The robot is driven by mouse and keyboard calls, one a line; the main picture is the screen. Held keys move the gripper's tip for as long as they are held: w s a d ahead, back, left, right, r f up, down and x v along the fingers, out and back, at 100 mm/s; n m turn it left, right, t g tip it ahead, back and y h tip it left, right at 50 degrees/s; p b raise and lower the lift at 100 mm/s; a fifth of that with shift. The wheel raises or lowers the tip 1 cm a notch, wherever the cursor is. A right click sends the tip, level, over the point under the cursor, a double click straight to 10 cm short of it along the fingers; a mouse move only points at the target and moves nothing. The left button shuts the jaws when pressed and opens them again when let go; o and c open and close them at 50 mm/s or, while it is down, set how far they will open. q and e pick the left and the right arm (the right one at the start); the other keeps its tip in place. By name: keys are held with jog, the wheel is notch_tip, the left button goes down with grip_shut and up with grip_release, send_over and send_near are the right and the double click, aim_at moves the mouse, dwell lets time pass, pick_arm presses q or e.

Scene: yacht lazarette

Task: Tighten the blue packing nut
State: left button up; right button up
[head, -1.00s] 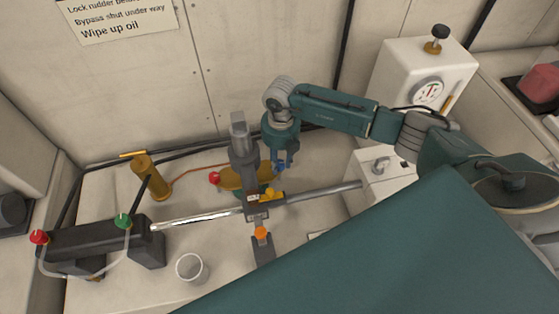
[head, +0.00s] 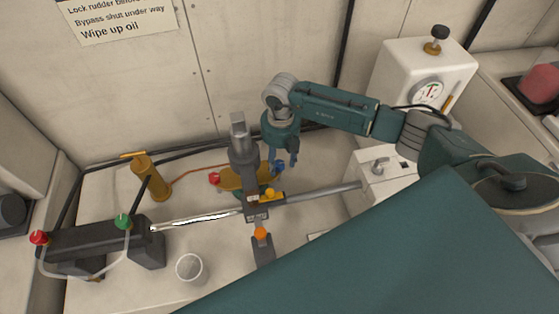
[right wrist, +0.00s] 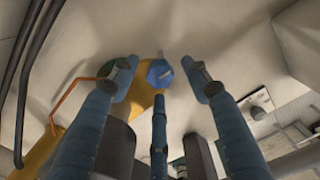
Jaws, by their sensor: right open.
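The blue packing nut (head: 276,168) shows beside the yellow-orange body (head: 231,179) behind the grey rod. In the right wrist view the nut (right wrist: 160,73) is a blue hexagon with a pale mark on its face, at the edge of the orange body (right wrist: 139,104). My right gripper (head: 289,160) is open, its fingers just right of the nut in the head view. In the right wrist view the fingers (right wrist: 159,84) are spread around the nut's outline, with nothing held; their exact distance from it cannot be told. My left gripper is not in view.
A white box with a gauge (head: 422,75) is at right.

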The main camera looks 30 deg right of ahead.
aim_at(280, 164)
notch_tip(280, 164, up, 11)
jog(key=shift+r, duration=0.15)
jog(key=shift+d, duration=0.1)
dwell(0.4)
